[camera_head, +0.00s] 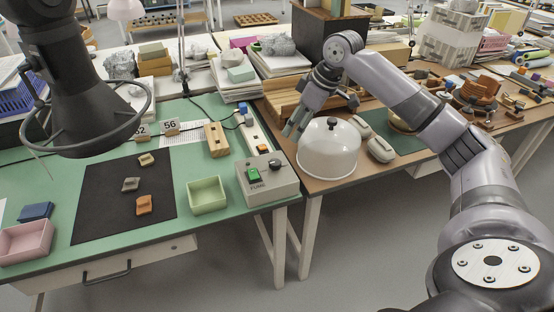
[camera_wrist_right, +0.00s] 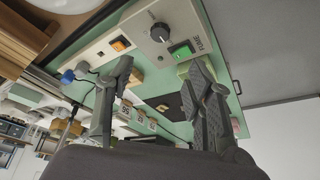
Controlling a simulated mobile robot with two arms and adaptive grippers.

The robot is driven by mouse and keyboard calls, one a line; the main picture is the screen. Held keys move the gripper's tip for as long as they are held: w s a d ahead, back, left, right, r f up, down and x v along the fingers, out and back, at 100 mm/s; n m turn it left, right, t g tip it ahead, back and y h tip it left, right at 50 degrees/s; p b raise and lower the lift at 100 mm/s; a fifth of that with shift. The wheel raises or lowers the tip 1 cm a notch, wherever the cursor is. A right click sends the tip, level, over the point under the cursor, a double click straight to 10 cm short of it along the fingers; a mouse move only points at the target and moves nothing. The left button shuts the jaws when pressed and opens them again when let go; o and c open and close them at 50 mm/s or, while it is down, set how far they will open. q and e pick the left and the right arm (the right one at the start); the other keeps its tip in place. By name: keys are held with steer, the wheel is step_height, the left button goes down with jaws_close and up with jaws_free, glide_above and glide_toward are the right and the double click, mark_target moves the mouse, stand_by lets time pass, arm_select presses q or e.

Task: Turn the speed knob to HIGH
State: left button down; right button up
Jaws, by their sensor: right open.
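The grey FUME control box (camera_head: 268,184) stands at the green table's right front corner. Its black round knob (camera_head: 275,165) is on the top, beside a lit green switch (camera_head: 253,174). The knob (camera_wrist_right: 160,32) and green switch (camera_wrist_right: 181,50) also show in the right wrist view; the knob's setting is too small to read. My right gripper (camera_head: 308,122) is open and empty, above and behind the box, close to the white dome. In the right wrist view its fingers (camera_wrist_right: 162,68) are spread, with the box beyond them. My left gripper is not in view.
A white dome (camera_head: 328,149) with a black top knob stands right of the box on the brown table. A power strip (camera_head: 254,128) with an orange switch lies behind the box. A pale green tray (camera_head: 207,195) is to its left. A dark ringed hood (camera_head: 85,110) hangs at left.

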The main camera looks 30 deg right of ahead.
mark_target(275, 162)
steer(key=x, duration=1.5)
steer(key=shift+w+f, duration=0.1)
steer(key=shift+f, duration=0.15)
